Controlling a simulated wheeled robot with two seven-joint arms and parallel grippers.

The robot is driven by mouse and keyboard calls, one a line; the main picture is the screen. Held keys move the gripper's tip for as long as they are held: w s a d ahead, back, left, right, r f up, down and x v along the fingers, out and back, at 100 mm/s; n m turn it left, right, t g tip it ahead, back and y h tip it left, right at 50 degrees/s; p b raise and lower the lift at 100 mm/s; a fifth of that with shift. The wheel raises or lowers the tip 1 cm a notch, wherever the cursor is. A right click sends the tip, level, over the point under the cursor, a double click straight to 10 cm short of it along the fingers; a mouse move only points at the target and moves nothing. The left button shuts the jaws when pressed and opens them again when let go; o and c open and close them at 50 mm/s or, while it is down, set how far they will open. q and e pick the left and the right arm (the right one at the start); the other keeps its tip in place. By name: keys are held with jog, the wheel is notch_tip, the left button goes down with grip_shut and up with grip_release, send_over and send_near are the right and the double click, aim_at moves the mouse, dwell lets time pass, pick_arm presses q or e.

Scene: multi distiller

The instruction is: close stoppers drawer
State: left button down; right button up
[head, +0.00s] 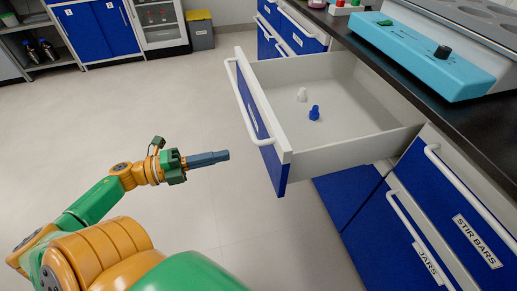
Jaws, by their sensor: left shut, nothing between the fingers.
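An open drawer (290,155) with white walls and a blue front sticks out from the cabinet under the counter. Its long white handle (240,108) runs along the front. Its label is not readable from here. A white stopper (302,95) and a blue stopper (314,113) lie on the drawer floor. My left gripper (222,156) is shut and empty, to the left of the drawer front and apart from it, with its fingers pointing right toward it. My right gripper is not in view.
Closed blue drawers labelled STIR BARS (477,241) and JARS (427,265) are at lower right. A teal device (420,58) stands on the black counter (365,60). A grey bin (200,35) stands at the back. The floor left of the drawer is clear.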

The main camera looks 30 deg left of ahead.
aim_at(267, 147)
pick_arm(q)
jog(key=x, duration=0.9)
jog(key=shift+w+b, duration=0.1)
jog(key=shift+b, duration=0.25)
